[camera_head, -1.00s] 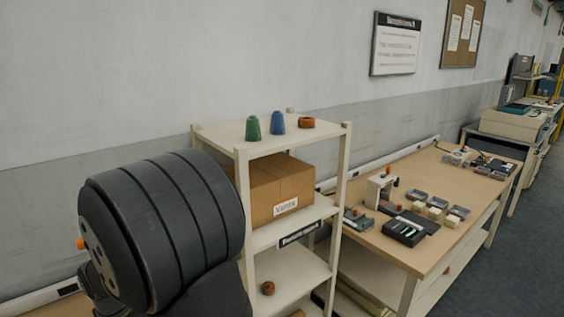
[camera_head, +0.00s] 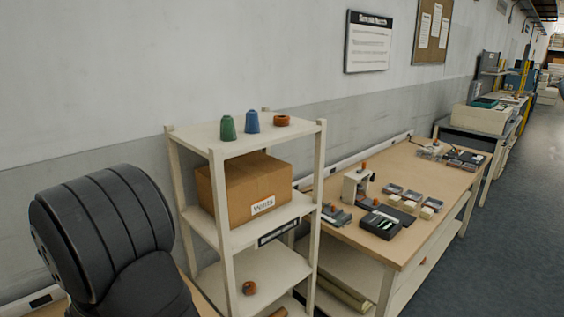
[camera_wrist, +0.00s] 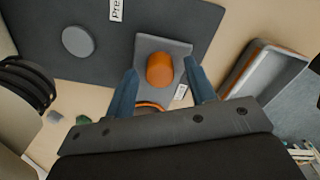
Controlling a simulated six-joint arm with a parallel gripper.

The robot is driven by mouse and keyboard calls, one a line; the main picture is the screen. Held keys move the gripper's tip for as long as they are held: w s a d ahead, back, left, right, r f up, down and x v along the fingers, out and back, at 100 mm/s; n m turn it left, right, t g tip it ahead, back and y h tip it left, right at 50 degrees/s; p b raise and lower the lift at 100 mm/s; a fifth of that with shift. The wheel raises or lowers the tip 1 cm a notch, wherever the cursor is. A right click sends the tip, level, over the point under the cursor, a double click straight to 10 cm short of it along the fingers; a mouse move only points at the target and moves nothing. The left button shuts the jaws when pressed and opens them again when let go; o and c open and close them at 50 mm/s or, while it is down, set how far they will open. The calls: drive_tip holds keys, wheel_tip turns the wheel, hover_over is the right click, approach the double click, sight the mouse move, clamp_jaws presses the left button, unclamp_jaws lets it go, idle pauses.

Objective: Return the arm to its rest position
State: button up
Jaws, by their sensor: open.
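My gripper (camera_wrist: 160,66) shows in the wrist view with its two blue-grey fingers spread apart. An orange, rounded cylinder-like piece (camera_wrist: 160,70) stands on a grey plate (camera_wrist: 148,45) in the picture gap between the fingers. Bare space shows on both sides of it, and no finger visibly touches it. An orange ring-like edge (camera_wrist: 150,105) shows lower between the fingers, partly hidden by the gripper body. In the head view only a dark, rounded link of my arm shows at lower left; the gripper is out of that picture.
In the wrist view a dark mat (camera_wrist: 65,65) bears a grey disc (camera_wrist: 78,41), and a grey tray (camera_wrist: 265,80) lies right. In the head view a white shelf (camera_head: 268,228) holds cones and a carton (camera_head: 240,187). A workbench (camera_head: 400,170) with small parts stands right of it.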

wheel_tip(320, 180, up, 18)
wheel_tip(320, 180, down, 18)
drive_tip(key=shift+f, duration=0.2)
drive_tip(key=shift+r+m, duration=0.15)
drive_tip(key=shift+m, duration=0.35)
drive_tip(key=m, duration=0.8)
